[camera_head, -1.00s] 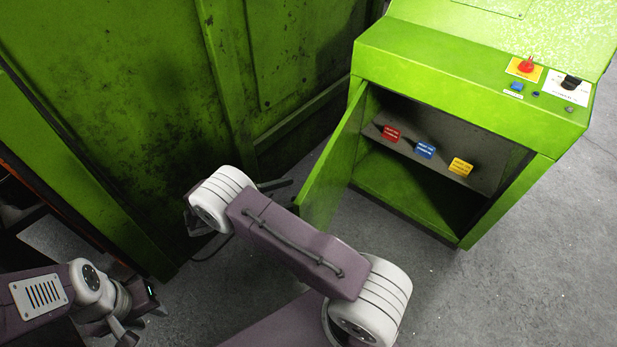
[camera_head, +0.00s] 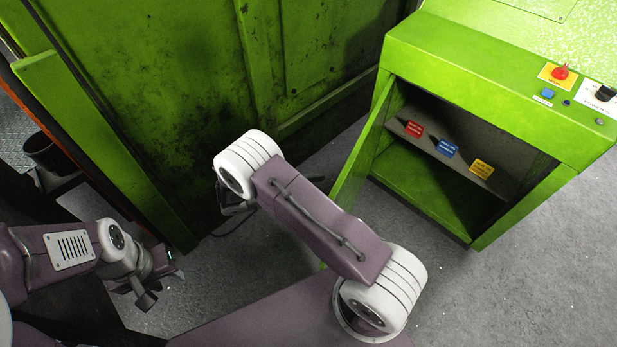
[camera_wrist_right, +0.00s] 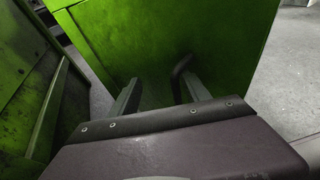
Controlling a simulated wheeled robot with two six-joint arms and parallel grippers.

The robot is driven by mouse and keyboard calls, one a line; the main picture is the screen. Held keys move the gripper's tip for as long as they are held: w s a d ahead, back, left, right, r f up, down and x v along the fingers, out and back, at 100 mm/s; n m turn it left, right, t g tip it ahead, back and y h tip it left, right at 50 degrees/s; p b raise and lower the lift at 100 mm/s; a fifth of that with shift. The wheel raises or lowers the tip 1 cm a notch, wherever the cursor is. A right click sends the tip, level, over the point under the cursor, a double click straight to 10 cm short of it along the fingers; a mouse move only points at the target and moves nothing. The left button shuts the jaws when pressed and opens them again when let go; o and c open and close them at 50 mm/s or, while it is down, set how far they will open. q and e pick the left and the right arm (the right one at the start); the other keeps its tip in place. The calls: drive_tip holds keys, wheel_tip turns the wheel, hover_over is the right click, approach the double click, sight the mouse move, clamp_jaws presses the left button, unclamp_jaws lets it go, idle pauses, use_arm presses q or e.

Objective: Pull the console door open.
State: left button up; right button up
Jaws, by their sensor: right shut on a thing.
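The green console door (camera_head: 362,150) stands swung open at the left side of the console (camera_head: 480,90). The open inside shows. In the right wrist view a green panel (camera_wrist_right: 185,35), apparently the door's outer face, fills the middle, with a dark curved handle (camera_wrist_right: 181,72) on it. My right gripper (camera_wrist_right: 162,92) has its fingers at this handle and is shut on it; the grip itself is partly hidden. In the head view my right arm hides most of that gripper. My left gripper (camera_head: 155,285) hangs at the lower left, away from the door; its jaws are unclear.
Inside the console, red (camera_head: 413,129), blue (camera_head: 447,148) and yellow (camera_head: 481,168) tags sit along a shelf. A red button (camera_head: 560,72) is on top. A large green machine wall (camera_head: 180,90) stands left of the door. Grey floor is clear in front.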

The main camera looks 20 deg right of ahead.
drive_tip(key=w+a+b, duration=0.4)
drive_tip(key=w+a, duration=0.1)
drive_tip(key=a, duration=0.2)
drive_tip(key=shift+w, duration=0.4)
drive_tip(key=shift+r, duration=0.1)
idle(0.5)
